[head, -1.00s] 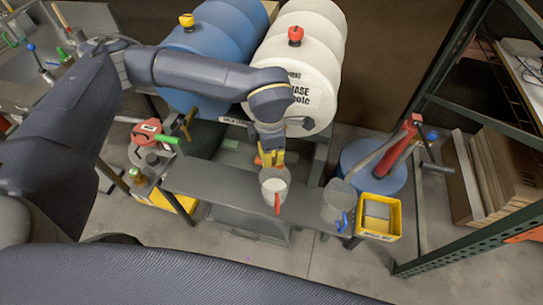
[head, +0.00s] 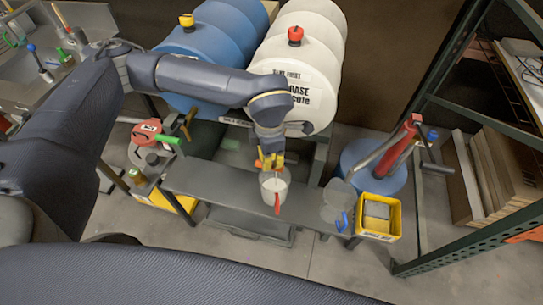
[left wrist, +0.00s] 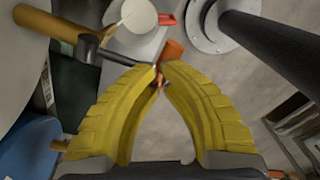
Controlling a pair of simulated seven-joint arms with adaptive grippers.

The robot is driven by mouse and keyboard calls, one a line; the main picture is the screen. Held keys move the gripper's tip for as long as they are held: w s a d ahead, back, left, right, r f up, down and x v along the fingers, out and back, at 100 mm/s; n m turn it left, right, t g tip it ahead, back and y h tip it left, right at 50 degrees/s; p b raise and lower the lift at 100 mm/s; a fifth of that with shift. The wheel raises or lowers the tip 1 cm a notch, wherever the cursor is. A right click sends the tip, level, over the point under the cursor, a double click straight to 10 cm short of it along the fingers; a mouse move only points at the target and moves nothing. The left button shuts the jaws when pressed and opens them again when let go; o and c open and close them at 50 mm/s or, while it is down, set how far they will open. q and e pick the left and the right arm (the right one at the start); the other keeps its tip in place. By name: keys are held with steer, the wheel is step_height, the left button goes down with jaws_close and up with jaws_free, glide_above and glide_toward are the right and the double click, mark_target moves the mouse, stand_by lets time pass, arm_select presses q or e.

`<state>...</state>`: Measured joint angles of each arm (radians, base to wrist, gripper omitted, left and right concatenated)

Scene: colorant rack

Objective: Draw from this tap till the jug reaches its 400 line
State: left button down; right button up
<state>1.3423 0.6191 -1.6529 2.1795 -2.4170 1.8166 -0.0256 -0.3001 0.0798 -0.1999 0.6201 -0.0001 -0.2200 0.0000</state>
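The clear jug (head: 274,192) with a red handle stands on the grey bench below the white drum (head: 297,70). White liquid fills much of it; its graduation lines are too small to read. It also shows from above in the left wrist view (left wrist: 139,17). My left gripper (head: 269,162) is at the drum's tap, just above and behind the jug in the head view. In the left wrist view, its yellow fingers (left wrist: 159,68) are closed around the tap's orange handle (left wrist: 172,50). The tap outlet is mostly hidden. My right gripper is out of view.
A blue drum (head: 212,55) lies left of the white one. Grey round items (head: 338,194) and a yellow bin (head: 394,226) are at the bench's right end. A red clamp-like tool (head: 146,132) is at its left. A green shelf frame (head: 455,85) stands right.

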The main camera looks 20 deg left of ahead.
arm_select(q)
steer(key=shift+r, duration=1.8)
steer(key=shift+r, duration=0.15)
steer(key=shift+r, duration=2.35)
